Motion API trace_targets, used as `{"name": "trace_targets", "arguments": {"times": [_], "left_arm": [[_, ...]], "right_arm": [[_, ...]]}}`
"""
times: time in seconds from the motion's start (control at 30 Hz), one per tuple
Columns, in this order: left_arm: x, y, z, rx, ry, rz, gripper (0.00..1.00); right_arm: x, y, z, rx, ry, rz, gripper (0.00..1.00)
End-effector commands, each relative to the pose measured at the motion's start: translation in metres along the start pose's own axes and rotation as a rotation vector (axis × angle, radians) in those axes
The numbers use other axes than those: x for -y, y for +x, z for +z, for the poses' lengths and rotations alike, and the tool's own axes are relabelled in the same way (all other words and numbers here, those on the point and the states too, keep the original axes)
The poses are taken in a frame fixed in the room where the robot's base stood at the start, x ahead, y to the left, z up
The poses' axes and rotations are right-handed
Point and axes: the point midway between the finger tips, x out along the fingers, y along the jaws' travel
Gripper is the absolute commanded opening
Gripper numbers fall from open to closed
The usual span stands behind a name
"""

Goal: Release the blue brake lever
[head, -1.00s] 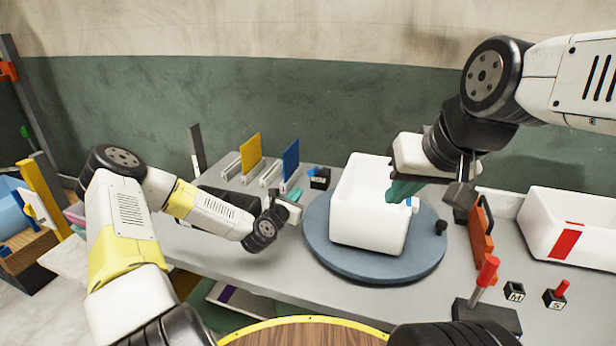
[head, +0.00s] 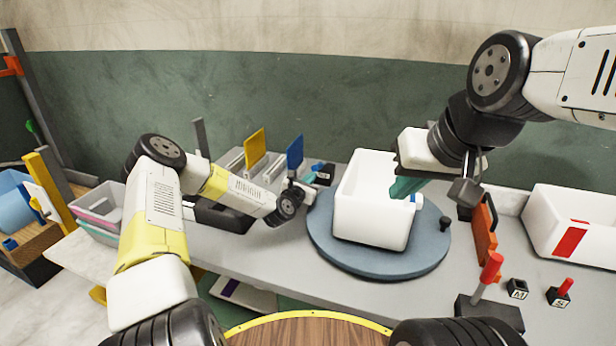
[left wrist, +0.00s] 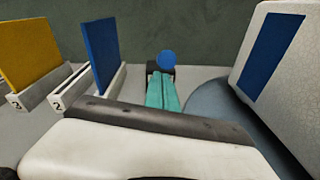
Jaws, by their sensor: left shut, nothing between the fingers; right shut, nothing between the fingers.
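The blue brake lever shows in the left wrist view as a round blue knob (left wrist: 167,60) just beyond my fingertips, on a black base (left wrist: 152,68) partly hidden by them. In the head view the small black base (head: 325,175) with blue on top stands behind and left of the round turntable (head: 330,255). My left gripper (left wrist: 161,78) has teal fingers, shut and empty, pointing at the knob; I cannot tell whether they touch it. In the head view it is mostly hidden by its wrist. My right gripper (head: 403,187) is shut and empty over the white bin (head: 370,215).
Blue (head: 294,152) and yellow (head: 255,148) panels stand in slotted holders left of the lever. A red-handled lever (head: 490,268) and small lettered blocks (head: 517,289) are at front right. Another white bin (head: 570,225) has a red stripe.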

Motion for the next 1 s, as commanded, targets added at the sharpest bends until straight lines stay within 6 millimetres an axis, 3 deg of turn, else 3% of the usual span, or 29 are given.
{"name": "trace_targets", "arguments": {"times": [0.57,1.0], "left_arm": [[0.0,0.007,0.002,-0.008,0.0,-0.002,0.0],[-0.004,0.007,0.037,-0.218,-0.006,-0.045,0.0]], "right_arm": [[0.0,0.0,0.0,0.0,0.0,0.0,0.0],[0.0,0.0,0.0,0.0,0.0,0.0,0.0]]}}
